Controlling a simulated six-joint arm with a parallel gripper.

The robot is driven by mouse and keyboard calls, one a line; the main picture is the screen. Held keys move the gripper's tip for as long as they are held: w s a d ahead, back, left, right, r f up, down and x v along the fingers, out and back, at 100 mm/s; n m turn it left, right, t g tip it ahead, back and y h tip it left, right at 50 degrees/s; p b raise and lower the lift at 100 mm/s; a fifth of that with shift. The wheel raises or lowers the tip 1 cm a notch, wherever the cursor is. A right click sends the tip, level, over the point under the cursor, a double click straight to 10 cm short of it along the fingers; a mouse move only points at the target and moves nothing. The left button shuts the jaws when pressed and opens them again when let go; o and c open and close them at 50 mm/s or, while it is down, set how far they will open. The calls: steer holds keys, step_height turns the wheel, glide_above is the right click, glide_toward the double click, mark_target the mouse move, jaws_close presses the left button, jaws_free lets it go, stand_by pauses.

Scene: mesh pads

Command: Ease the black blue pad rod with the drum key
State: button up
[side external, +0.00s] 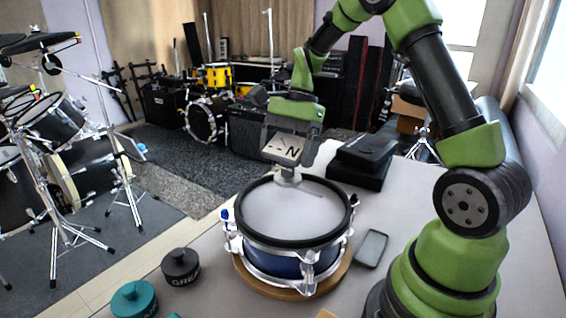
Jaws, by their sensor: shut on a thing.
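A blue snare-sized drum pad (285,261) with a black rim and a pale grey mesh head (290,212) sits on a round wooden base (245,275). A rod with a blue top (225,214) stands at the rim's left. A rod with a black top (354,199) stands at its right. My gripper (289,168) is at the far side of the head, pointing down. It is shut on a small pale grey piece (288,179), seemingly the drum key. I cannot tell whether this piece touches the head or rim.
A black lidded pot (180,267) and a teal pot (135,300) stand front left. A grey phone-like slab (371,249) lies right of the drum. A black box (361,160) stands behind it. Drum kits stand on the floor beyond the table.

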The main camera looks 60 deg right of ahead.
steer(key=shift+r, duration=0.5)
